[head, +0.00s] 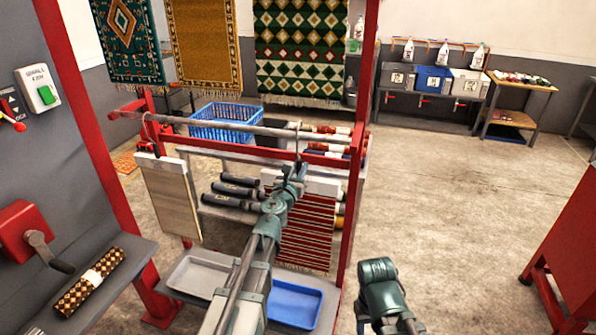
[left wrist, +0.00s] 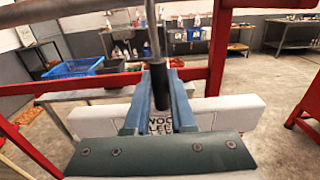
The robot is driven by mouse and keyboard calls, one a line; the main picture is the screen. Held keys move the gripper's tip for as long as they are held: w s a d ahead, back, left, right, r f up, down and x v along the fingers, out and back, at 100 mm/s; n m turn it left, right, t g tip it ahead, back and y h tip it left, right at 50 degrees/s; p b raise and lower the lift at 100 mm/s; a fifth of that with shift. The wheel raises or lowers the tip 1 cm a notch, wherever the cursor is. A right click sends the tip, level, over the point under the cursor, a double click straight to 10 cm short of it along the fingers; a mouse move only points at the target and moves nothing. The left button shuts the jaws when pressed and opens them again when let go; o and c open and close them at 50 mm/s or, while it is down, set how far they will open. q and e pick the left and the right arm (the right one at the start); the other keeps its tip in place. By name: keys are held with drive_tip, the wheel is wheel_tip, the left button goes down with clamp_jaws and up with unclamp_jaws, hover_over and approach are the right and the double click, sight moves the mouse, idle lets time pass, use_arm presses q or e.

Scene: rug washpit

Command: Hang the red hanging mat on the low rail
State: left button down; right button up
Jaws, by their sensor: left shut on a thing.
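The red hanging mat (head: 305,232) is red with pale stripes and hangs below a white hanger bar (head: 322,185). My left gripper (head: 289,184) is shut on the hanger's dark stem, just above the bar. The left wrist view shows the fingers on both sides of the stem (left wrist: 159,88), with the lettered white bar (left wrist: 225,110) behind. A thin hook (head: 297,145) rises from the grip to the low rail (head: 235,126); I cannot tell whether the rail bears it.
A beige mat (head: 172,197) hangs at the rail's left part. Red posts (head: 357,170) stand at the rail's ends. Rolled mats (head: 238,185) lie on a shelf behind, with a blue basket (head: 222,122) beyond and trays (head: 296,303) below.

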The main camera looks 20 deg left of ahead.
use_arm(q)
drive_tip(key=shift+w, duration=1.55)
drive_tip(key=shift+f, duration=0.1)
drive_tip(key=shift+f+b, duration=2.05)
drive_tip(key=shift+b, duration=0.05)
